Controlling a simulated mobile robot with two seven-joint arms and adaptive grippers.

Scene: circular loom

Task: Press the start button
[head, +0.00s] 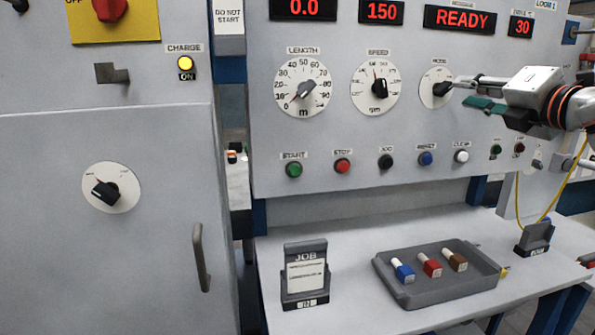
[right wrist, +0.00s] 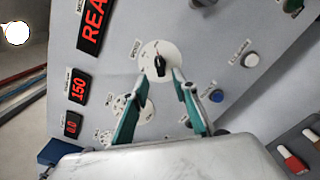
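The green START button (head: 293,169) is at the left end of the button row on the console panel. Nothing touches it in the head view, and I cannot make it out in the right wrist view. My right gripper (head: 461,92) is at the MODE knob (head: 438,89), well up and right of the START button. In the right wrist view my right gripper (right wrist: 158,76) has its fingers apart, with the black MODE knob (right wrist: 160,65) between or just beyond the tips. Contact with the knob cannot be told. My left gripper is not in view.
STOP (head: 343,166), a black button, RESET (head: 425,159) and CLEAR follow in the row. The display (head: 461,19) reads READY. Below, a grey tray (head: 440,293) holds several coloured pieces beside a JOB card holder (head: 305,275). Yellow cable hangs right. Space before the START button is clear.

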